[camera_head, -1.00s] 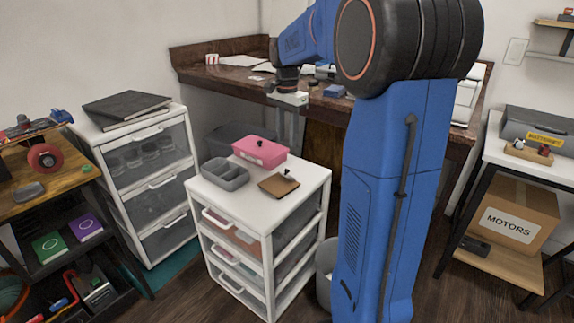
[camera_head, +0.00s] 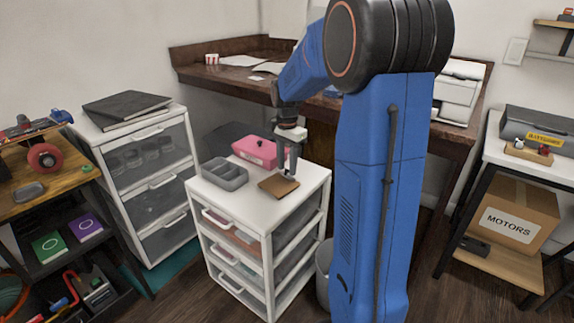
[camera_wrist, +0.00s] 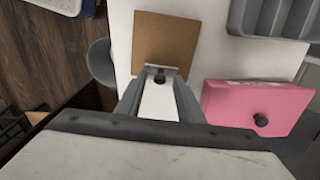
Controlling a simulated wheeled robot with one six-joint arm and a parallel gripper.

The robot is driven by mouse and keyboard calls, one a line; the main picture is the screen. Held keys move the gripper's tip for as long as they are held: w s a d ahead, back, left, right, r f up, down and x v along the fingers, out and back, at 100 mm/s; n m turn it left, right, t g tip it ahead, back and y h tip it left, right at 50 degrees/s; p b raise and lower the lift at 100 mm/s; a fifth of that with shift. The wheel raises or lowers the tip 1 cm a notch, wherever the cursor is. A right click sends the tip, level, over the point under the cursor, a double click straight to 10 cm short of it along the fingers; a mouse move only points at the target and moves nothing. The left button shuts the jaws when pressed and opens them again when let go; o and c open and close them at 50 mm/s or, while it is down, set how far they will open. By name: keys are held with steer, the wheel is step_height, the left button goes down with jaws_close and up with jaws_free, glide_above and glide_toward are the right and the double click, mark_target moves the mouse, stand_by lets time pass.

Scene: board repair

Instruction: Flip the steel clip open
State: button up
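A brown board (camera_head: 278,187) lies flat on top of the white drawer unit, and it also shows in the wrist view (camera_wrist: 165,40). The small steel clip (camera_wrist: 160,74) with a dark knob sits at the board's edge nearest my gripper. My gripper (camera_head: 289,172) points down at the clip end of the board. In the wrist view its two fingers (camera_wrist: 160,92) stand apart, with the clip just beyond and between their tips. I cannot tell whether a finger touches the clip. In the head view my gripper hides most of the clip.
A pink box (camera_head: 255,151) with a dark knob stands close beside my gripper. A grey divided tray (camera_head: 224,174) is left of the board. The white drawer unit (camera_head: 250,212) has free top along its front edge. A dark wooden desk (camera_head: 235,80) is behind.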

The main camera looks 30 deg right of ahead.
jaws_close()
steer(key=shift+d, duration=0.1)
steer(key=y, duration=0.1)
steer(key=d+y, duration=0.1)
steer(key=y, duration=0.1)
steer(key=shift+w+d+g, duration=0.2)
steer(key=shift+d+g, duration=0.1)
steer(key=shift+g, duration=0.1)
steer(key=shift+w+d+f+g+y, duration=0.15)
steer(key=shift+d+y, duration=0.15)
steer(key=shift+y, duration=0.45)
steer(key=shift+d+f+g+y, duration=0.2)
steer(key=shift+d+y, duration=0.1)
steer(key=shift+y, duration=0.5)
steer(key=shift+w+d+f+g+y, duration=0.15)
steer(key=shift+d+y, duration=0.15)
steer(key=shift+y, duration=0.45)
steer(key=shift+s, duration=0.1)
